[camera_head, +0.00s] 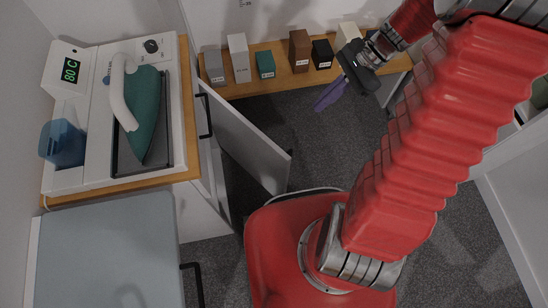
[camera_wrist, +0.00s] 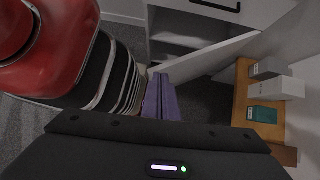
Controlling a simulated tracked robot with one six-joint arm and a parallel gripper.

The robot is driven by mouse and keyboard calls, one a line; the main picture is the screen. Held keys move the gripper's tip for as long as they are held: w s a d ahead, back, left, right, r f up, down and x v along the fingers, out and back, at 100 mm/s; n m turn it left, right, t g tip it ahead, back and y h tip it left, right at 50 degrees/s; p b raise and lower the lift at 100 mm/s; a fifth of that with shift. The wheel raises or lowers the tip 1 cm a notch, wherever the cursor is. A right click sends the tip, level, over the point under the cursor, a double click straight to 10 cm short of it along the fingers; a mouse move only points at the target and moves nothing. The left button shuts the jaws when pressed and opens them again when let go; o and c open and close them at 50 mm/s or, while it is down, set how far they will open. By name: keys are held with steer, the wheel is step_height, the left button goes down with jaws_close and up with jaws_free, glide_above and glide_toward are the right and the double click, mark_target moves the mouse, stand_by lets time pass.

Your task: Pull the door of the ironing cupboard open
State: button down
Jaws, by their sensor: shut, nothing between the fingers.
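The ironing cupboard is a white unit under a wooden top (camera_head: 190,120). Its white door (camera_head: 245,140) stands swung well out from the front, hinged at the end near the low wooden shelf. In the wrist view the door (camera_wrist: 215,57) slants out, and the dark cupboard interior (camera_wrist: 180,42) shows beside it. My gripper (camera_head: 328,97) is out over the floor, to the right of the door and apart from it. Its purple fingers (camera_wrist: 162,98) are shut together and hold nothing. No handle shows on the visible faces of the door.
A drawer with a black handle (camera_wrist: 215,5) is above the opening. The iron (camera_head: 140,105) stands on the top. A low wooden shelf (camera_head: 275,80) carries several boxes along the wall. Grey carpet (camera_head: 290,130) is free between door and gripper.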

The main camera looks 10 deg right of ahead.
steer(key=s+a+r+n+t+h, duration=0.2)
steer(key=s+r+n+t+h, duration=0.1)
steer(key=r+n, duration=0.5)
steer(key=s+a+r+n+t+h, duration=0.3)
steer(key=s+r+n, duration=0.3)
steer(key=r+n, duration=0.3)
steer(key=shift+s+a+r+t+h, duration=0.15)
steer(key=shift+a+r+t+h, duration=0.25)
steer(key=shift+r+h, duration=0.3)
steer(key=shift+s+f, duration=0.1)
